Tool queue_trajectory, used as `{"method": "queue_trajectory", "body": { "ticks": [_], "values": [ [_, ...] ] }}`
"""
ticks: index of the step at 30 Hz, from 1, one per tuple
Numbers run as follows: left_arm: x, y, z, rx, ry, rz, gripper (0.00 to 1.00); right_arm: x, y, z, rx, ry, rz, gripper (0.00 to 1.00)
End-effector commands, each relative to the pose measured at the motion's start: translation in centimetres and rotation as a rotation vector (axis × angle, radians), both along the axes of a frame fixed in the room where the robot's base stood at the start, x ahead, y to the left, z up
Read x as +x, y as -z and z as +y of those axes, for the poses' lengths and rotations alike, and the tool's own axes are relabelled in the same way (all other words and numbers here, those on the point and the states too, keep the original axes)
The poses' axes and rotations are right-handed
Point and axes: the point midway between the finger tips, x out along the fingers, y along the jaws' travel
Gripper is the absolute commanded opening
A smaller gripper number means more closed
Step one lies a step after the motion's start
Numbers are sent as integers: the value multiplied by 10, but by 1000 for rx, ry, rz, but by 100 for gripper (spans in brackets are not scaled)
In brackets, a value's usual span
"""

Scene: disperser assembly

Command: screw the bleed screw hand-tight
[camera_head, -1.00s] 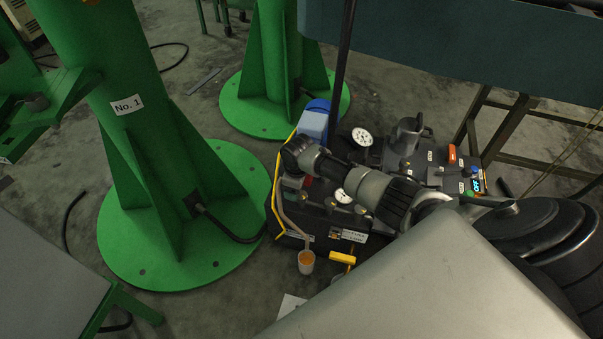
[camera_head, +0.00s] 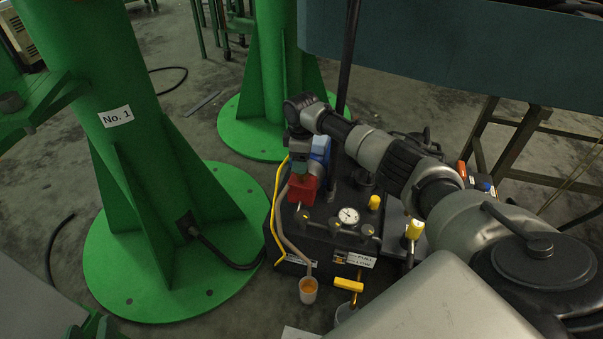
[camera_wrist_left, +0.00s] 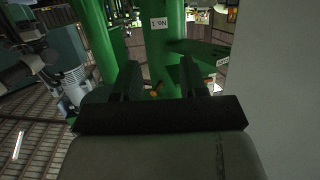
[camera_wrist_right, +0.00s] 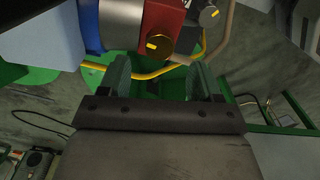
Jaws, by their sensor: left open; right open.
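A red block (camera_head: 302,190) stands at the left end of the black pump unit (camera_head: 325,243). In the right wrist view, a round brass-coloured screw head (camera_wrist_right: 159,41) with a yellow mark sits on the red block (camera_wrist_right: 165,18); it looks like the bleed screw, though no label confirms this. My right gripper (camera_wrist_right: 160,75) is open and empty, and the screw head shows beyond its fingertips, apart from them. In the head view it points down just above the red block. My left gripper (camera_wrist_left: 157,78) is open and empty, away from the pump unit.
A grey knob (camera_wrist_right: 209,15) and a yellow hose (camera_wrist_right: 130,73) lie close to the red block. A gauge (camera_head: 348,215), a cup of orange fluid (camera_head: 308,290) and a yellow handle (camera_head: 348,285) are at the unit's front. The green column (camera_head: 100,90) stands left.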

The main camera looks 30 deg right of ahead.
Motion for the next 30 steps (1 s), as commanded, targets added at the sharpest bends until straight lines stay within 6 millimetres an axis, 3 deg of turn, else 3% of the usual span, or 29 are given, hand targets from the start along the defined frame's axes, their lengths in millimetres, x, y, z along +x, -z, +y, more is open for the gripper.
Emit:
{"method": "queue_trajectory", "body": {
  "ticks": [6, 12, 26, 30],
  "values": [
    [9, -28, -8, -62, 17, -243, 43, 0, 30, 0, 1, 1, 2, 64],
    [9, -49, -12, -102, 25, -400, 43, 0, 44, 0, 1, 2, 1, 64],
    [8, -60, -13, -121, 29, -469, 43, 0, 49, 0, 0, 1, 0, 64],
    [8, -59, -13, -120, 29, -468, 43, 0, 49, 0, 0, 1, 0, 43]
  ]
}}
